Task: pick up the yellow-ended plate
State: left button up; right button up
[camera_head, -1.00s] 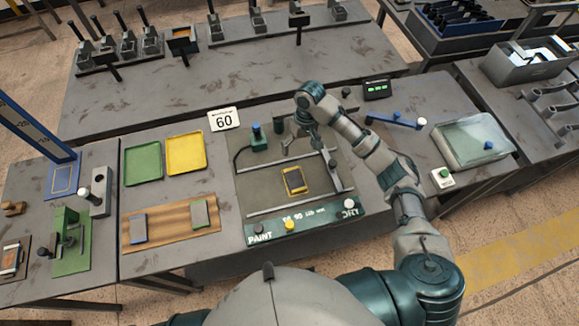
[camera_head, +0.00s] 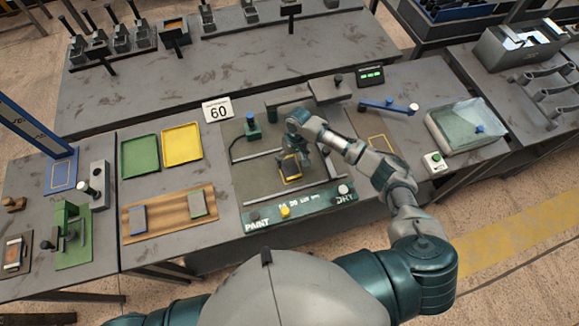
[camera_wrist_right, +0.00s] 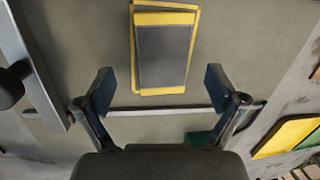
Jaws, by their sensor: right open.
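The yellow-ended plate (camera_head: 289,168) lies flat on the dark mat of the paint station, over a yellow outline. In the head view my right gripper (camera_head: 300,156) is just above it and partly covers it. In the right wrist view the plate (camera_wrist_right: 165,55) is dark grey with a yellow band at each end. The right gripper's two fingers (camera_wrist_right: 160,78) are wide apart and empty, with the plate ahead of and between them; contact does not show. My left gripper is out of view.
A front panel (camera_head: 300,208) has knobs. Green (camera_head: 140,157) and yellow (camera_head: 182,145) trays lie left. A clear-lidded box (camera_head: 466,125) stands right.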

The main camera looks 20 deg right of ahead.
aim_at(290, 168)
notch_tip(290, 168, down, 3)
jog(key=shift+s+r, duration=0.1)
jog(key=shift+r, duration=0.1)
jog(key=shift+a, duration=0.3)
jog(key=shift+a+r, duration=0.1)
jog(key=shift+a, duration=0.15)
jog(key=c, duration=1.6)
jog(key=shift+d, duration=0.1)
grip_shut()
jog(key=shift+d, duration=0.2)
